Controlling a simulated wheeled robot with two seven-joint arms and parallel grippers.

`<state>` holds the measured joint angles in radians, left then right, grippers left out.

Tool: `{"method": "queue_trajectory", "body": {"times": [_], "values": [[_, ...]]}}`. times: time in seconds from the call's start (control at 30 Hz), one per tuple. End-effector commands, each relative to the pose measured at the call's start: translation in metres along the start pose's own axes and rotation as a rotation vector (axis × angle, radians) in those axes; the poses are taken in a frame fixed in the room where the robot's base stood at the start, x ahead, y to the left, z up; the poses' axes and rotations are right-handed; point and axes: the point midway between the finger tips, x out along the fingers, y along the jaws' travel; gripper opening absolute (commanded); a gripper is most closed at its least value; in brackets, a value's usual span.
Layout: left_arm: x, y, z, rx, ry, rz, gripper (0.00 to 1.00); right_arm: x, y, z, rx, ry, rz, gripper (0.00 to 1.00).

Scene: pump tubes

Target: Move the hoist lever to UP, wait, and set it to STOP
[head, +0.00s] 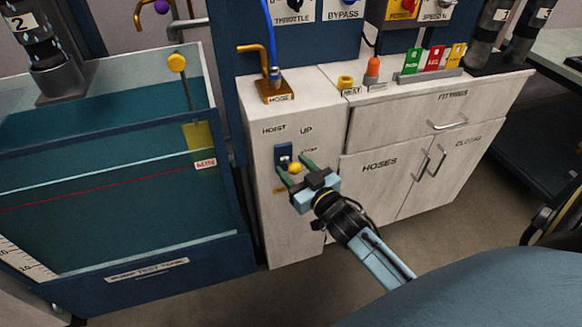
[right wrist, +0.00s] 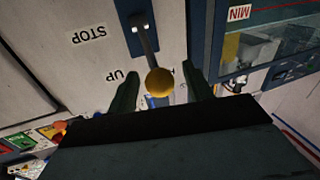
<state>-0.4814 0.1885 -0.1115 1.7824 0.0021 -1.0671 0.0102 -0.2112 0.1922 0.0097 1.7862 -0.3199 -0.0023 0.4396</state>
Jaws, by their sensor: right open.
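The hoist lever has a yellow ball knob (head: 295,168) on a short arm that sticks out from a dark blue plate (head: 283,152) on the white cabinet's front. HOIST, UP and STOP labels are printed around it. In the right wrist view the knob (right wrist: 160,83) appears beside the inverted UP label, with STOP farther off; I cannot tell the lever's exact setting. My right gripper (head: 296,165) is open, its two dark green fingers on either side of the knob. In the right wrist view gaps show between both fingers (right wrist: 160,90) and the knob. My left gripper is not in view.
A water tank (head: 120,268) with a yellow float rod stands left of the cabinet. A hose fitting (head: 277,90), a yellow nut and coloured tags are on the cabinet top (head: 325,90). Drawer and door handles (head: 449,124) project at right. The floor in front is clear.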

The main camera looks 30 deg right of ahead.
Motion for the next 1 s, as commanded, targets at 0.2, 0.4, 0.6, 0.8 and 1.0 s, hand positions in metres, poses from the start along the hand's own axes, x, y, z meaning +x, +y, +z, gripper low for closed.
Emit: {"method": "queue_trajectory", "body": {"times": [0.2,0.4,0.6,0.8,1.0], "values": [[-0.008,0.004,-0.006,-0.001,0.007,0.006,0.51,0.016,0.000,0.000,0.000,0.000,0.000,0.51],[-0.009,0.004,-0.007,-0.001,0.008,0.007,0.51,0.018,0.000,0.000,0.000,0.000,0.000,0.51],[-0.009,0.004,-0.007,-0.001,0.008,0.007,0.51,0.018,0.000,0.000,0.000,0.000,0.000,0.38],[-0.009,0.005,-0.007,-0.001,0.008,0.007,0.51,0.018,0.000,0.000,0.000,-0.001,0.000,0.11],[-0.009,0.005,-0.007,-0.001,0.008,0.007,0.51,0.017,0.000,0.000,0.000,-0.001,0.000,0.00]]}}
